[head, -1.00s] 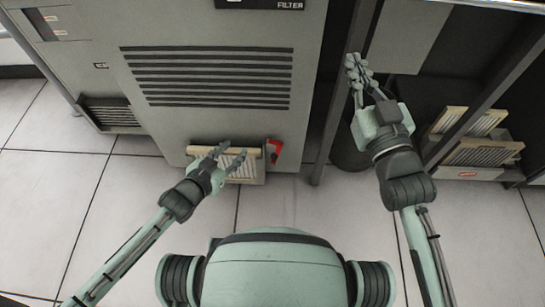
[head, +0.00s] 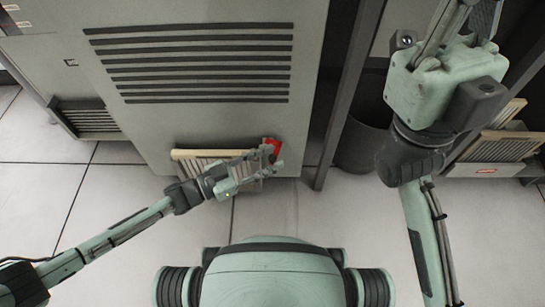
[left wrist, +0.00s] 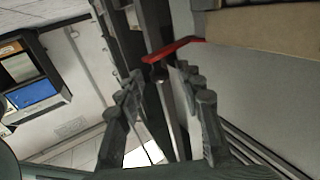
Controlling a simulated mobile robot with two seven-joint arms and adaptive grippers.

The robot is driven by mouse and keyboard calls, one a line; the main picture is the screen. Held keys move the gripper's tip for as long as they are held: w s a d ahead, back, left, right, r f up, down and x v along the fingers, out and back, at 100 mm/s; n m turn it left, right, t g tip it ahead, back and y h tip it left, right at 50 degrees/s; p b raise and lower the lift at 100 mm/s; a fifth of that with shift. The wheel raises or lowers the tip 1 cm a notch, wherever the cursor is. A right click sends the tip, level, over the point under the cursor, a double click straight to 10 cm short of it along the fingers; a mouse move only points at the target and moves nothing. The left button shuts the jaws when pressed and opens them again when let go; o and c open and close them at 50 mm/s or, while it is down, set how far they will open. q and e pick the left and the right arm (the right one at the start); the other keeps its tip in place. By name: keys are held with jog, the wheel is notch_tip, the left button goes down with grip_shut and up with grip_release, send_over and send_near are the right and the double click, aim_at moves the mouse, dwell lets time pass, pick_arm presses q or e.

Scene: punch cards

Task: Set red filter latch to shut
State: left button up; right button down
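The red filter latch (head: 272,147) is on the low front of the grey cabinet, at the right end of the cream slatted filter (head: 185,154). My left gripper (head: 264,160) is at the latch and covers part of it and the filter's right side. In the left wrist view the two fingers of the left gripper (left wrist: 163,85) stand apart. The red latch (left wrist: 173,49) shows just beyond and between the fingertips; I cannot tell whether they touch it. My right gripper (head: 455,25) is high at the right, its fingertips cut off by the top edge.
The grey cabinet (head: 200,115) with dark vent slots stands ahead. A dark post (head: 345,95) and a dark bin (head: 360,145) are right of the latch. More slatted filters (head: 495,148) lie at the far right. The tiled floor (head: 110,200) is clear at left.

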pick_arm(q)
jog(key=shift+x, duration=0.75)
grip_shut()
